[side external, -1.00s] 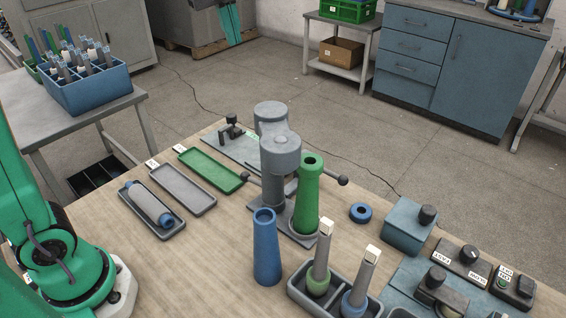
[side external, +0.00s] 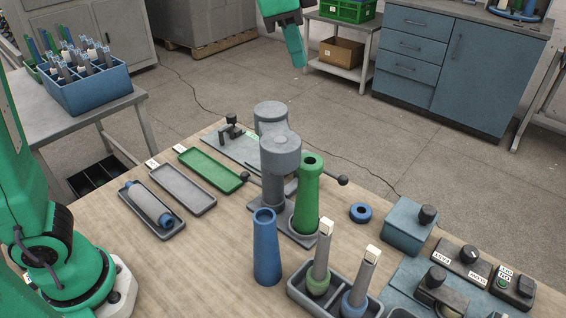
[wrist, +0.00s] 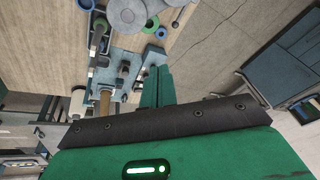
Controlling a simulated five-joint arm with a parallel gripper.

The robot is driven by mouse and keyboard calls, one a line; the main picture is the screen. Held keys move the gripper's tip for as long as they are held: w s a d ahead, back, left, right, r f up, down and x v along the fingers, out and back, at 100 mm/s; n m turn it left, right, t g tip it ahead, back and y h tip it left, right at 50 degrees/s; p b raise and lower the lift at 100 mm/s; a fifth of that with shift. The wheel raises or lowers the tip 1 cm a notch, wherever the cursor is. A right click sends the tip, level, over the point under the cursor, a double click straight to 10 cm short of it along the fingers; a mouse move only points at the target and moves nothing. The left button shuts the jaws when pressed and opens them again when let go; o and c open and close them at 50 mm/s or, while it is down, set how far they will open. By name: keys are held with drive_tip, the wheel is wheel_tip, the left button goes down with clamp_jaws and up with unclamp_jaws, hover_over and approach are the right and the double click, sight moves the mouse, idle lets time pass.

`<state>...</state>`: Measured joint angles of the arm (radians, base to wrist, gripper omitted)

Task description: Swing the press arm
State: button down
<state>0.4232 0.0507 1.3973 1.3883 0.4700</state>
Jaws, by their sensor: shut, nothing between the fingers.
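The grey press (side external: 278,150) stands in the middle of the wooden table. Its lever has black knobs, one (side external: 343,180) on the right and one (side external: 246,177) on the left. A green cone (side external: 308,197) stands upright on the press base, against the right of the press head. The press shows from above in the wrist view (wrist: 125,12), partly cut off. My gripper (side external: 299,58) is at the top of the side view, high up and apart from the press. Its fingers are together and empty in the wrist view (wrist: 158,85).
A blue cone (side external: 266,248) stands in front of the press. A blue ring (side external: 360,213) and a blue-grey box (side external: 410,226) lie to the right. A tray (side external: 335,295) holds two spindles. Green (side external: 212,170) and grey (side external: 182,188) trays lie left.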

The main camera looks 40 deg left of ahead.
drive_tip(key=d+f+n, duration=0.2)
drive_tip(key=d+f, duration=0.1)
drive_tip(key=f, duration=0.2)
drive_tip(key=shift+s+d+n, duration=0.25)
drive_tip(key=shift+s+n, duration=0.15)
drive_tip(key=shift+s, duration=0.05)
drive_tip(key=shift+f, duration=0.1)
wheel_tip(320, 180, down, 9)
drive_tip(key=shift+s+a, duration=0.2)
drive_tip(key=shift+s, duration=0.1)
idle(0.9)
drive_tip(key=shift+f, duration=0.1)
drive_tip(key=shift+s, duration=0.15)
